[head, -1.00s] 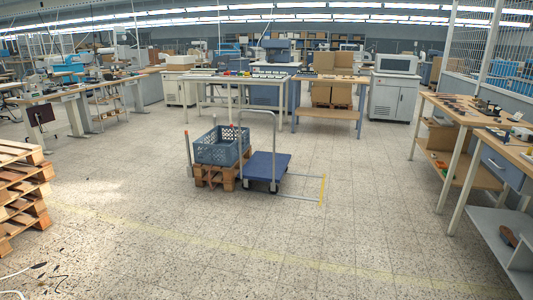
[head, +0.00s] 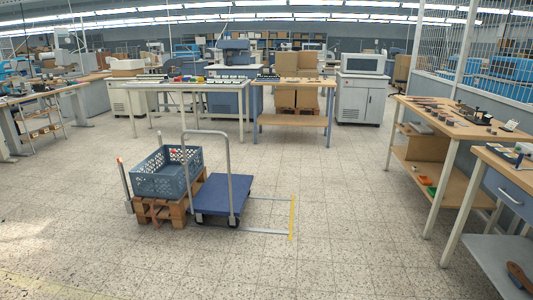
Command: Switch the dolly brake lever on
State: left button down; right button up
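The dolly (head: 223,196) stands on the floor left of the middle in the head view. Neither of my grippers shows in the view.
A blue-grey crate (head: 166,183) sits on a wooden pallet (head: 158,211) close to the dolly's left, with an orange-tipped post (head: 124,180) beside it. A yellow floor strip (head: 292,216) lies to the right. Workbenches (head: 468,127) line the right side. The near floor is clear.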

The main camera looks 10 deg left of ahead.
aim_at(174, 151)
jog(key=i+u, duration=0.3)
jog(key=i, duration=0.3)
jog(key=i+u, duration=0.3)
jog(key=i, duration=0.25)
jog(key=i+l+u, duration=0.2)
jog(key=i+u, duration=0.15)
jog(key=i, duration=0.25)
jog(key=i+j, duration=0.2)
jog(key=i, duration=0.55)
jog(key=i+j+u, duration=0.1)
jog(key=i, duration=0.6)
jog(key=i+j, duration=0.2)
jog(key=i, duration=0.55)
jog(key=i+j+z, duration=0.15)
jog(key=i+z, duration=0.2)
jog(key=i+j+z, duration=0.7)
jog(key=i+l, duration=0.1)
